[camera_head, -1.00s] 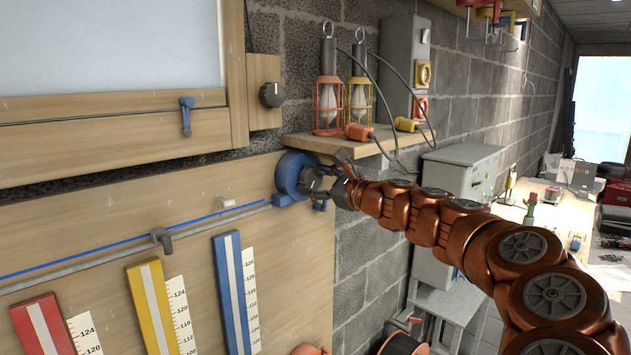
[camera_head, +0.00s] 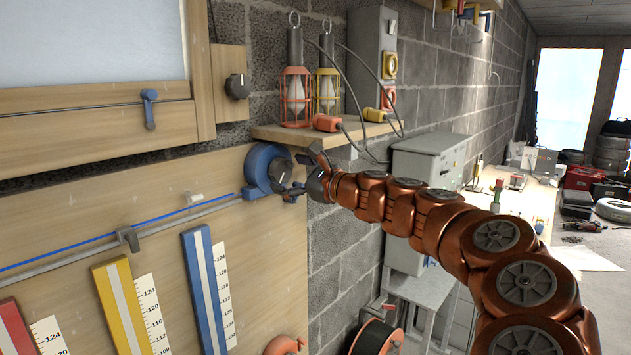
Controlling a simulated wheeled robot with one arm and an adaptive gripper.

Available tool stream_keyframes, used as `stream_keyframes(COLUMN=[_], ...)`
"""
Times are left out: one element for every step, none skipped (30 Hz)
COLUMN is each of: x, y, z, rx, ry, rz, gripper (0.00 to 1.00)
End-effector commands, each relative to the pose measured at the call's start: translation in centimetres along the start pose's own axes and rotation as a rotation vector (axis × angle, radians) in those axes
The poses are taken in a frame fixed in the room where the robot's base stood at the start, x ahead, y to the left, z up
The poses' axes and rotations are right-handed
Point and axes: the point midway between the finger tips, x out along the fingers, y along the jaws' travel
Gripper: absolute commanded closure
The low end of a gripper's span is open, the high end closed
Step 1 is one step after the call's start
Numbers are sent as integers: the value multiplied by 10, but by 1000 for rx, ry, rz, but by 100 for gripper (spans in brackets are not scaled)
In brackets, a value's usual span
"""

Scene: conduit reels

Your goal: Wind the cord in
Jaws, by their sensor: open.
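A blue reel (camera_head: 262,168) is mounted on the wooden board at its right edge. A dark crank-like part (camera_head: 291,192) sticks out from its front. A blue cord (camera_head: 118,233) runs from the left edge of the picture toward the reel, just above a grey conduit pipe (camera_head: 75,253). My gripper (camera_head: 303,172) is open at the right side of the reel, with its fingers close to the dark part. I cannot tell whether they touch it.
A wooden shelf (camera_head: 280,134) with a red caged lamp (camera_head: 295,98) and a yellow caged lamp (camera_head: 327,90) sits just above my gripper. Red, yellow (camera_head: 125,305) and blue (camera_head: 207,285) strips stand below the pipe. A grey box (camera_head: 430,157) is behind my arm.

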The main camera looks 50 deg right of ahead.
Motion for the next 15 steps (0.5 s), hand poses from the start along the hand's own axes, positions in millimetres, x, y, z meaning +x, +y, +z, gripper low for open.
stream_keyframes(x=[-7, -11, -16, -20, -24, -29, -33, -37, -42, -46, -50, -54, -58, -62, -67], y=[-1, -1, -1, -1, -1, -1, -1, -1, -1, -1, -1, -1, -1, -1, -2], z=[0, 0, 0, 0, 0, 0, 0, 0, 0, 0, 0, 0, 0, 0, 0], rx=[0, 0, 1, 1, 1, 0, 0, 0, 0, 0, 0, -1, -1, -2, -2], ry=[1, 1, 1, 1, 1, 1, 1, 1, 0, 0, 0, 0, 1, 2, 2], rz=[-3, -3, -4, -4, -4, -5, -4, -4, -4, -4, -4, -3, -4, -4, -5], gripper=[14, 14, 14, 14, 14, 14, 14, 14, 14, 14, 14, 14, 14, 14, 14])
